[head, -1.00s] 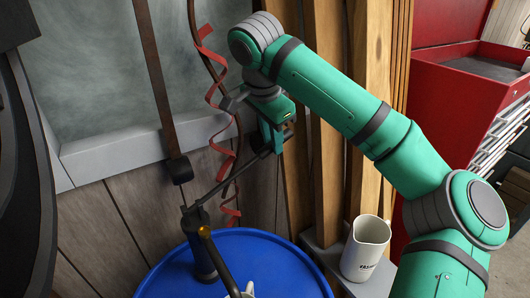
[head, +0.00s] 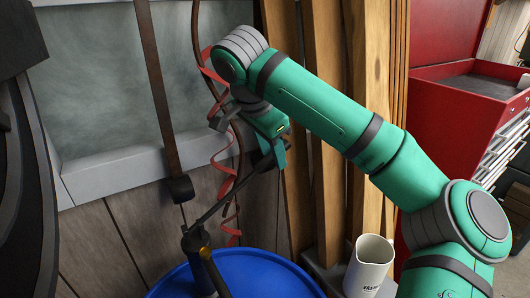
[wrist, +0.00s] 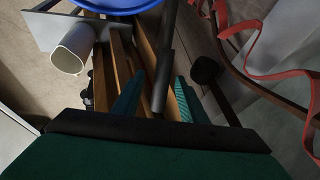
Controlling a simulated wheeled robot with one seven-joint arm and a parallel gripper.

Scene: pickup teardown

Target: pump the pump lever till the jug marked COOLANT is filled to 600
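The pump (head: 197,242) stands on a blue drum at the lower middle of the head view. Its dark pump lever (head: 225,199) slants up and right to my gripper (head: 276,158). In the wrist view the lever (wrist: 166,60) runs between the two teal fingers of my gripper (wrist: 160,88), with narrow gaps showing on both sides, so the fingers look open around it. A white jug (head: 369,266) stands upright at the lower right of the head view. Its dark lettering is too small to read and its fill level is hidden. The jug also shows in the wrist view (wrist: 72,50).
The blue drum (head: 255,275) fills the lower middle. Wooden planks (head: 328,190) stand behind my arm. A red spiral ribbon (head: 222,160) and a dark strap (head: 160,90) hang near the lever. A red tool cabinet (head: 440,115) stands at the right.

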